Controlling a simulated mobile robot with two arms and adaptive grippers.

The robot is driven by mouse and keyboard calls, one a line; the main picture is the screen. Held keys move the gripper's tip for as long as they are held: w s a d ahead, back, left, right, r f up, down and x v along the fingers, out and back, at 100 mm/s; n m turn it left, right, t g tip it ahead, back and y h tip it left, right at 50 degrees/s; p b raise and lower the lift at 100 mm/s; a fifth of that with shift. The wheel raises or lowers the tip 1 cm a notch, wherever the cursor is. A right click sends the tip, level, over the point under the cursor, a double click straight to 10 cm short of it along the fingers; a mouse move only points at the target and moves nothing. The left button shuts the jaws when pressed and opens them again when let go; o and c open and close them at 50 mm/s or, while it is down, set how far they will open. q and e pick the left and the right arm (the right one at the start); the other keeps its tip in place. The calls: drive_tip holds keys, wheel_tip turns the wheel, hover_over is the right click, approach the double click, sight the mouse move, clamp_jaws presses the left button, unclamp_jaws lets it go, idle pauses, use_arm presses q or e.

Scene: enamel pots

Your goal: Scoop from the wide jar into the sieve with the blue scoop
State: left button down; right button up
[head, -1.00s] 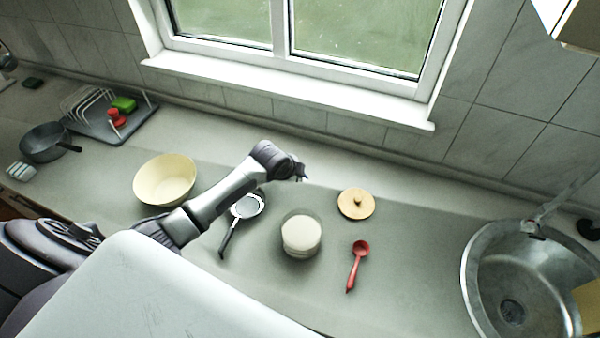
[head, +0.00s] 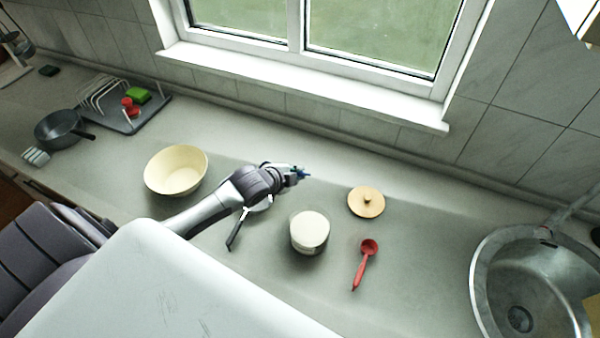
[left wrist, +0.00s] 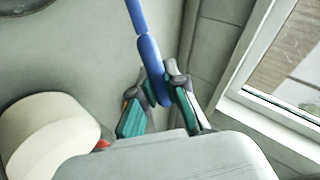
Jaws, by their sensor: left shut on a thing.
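My left gripper (head: 300,173) is shut on the blue scoop (head: 306,175). In the left wrist view, the blue scoop (left wrist: 148,55) runs up from between the fingers (left wrist: 160,95); its far end is out of frame. The wide jar (head: 310,232), with pale contents, stands on the counter below and slightly right of the gripper. A cream round form (left wrist: 45,135) at the left of the wrist view looks like this jar. The sieve, with a black handle (head: 236,230), lies left of the jar, its round part mostly hidden by my left arm. My right gripper is not in view.
A red scoop (head: 364,265) lies right of the jar, and a wooden lid (head: 366,202) lies behind it. A cream bowl (head: 176,170) stands left of my arm. The metal sink (head: 482,262) is at right. Dish rack and pan (head: 60,128) are far left.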

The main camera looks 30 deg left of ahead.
use_arm(q)
drive_tip(key=s+a+r+n+t+h+b, duration=0.1)
drive_tip(key=s+a+r+t+h+b, duration=0.1)
drive_tip(key=s+t+b, duration=0.7)
drive_tip(key=r+t+b, duration=0.1)
drive_tip(key=t+b, duration=0.1)
drive_tip(key=b, duration=0.5)
drive_tip(key=shift+a+t+b, duration=0.15)
drive_tip(key=shift+t+b, duration=0.15)
idle(1.7)
drive_tip(key=g+p, duration=0.2)
drive_tip(key=p, duration=0.5)
drive_tip(key=r+g+p, duration=0.1)
drive_tip(key=g+p, duration=0.2)
drive_tip(key=p, duration=0.5)
drive_tip(key=shift+m+y, duration=0.3)
drive_tip(key=shift+y, duration=0.1)
idle(0.3)
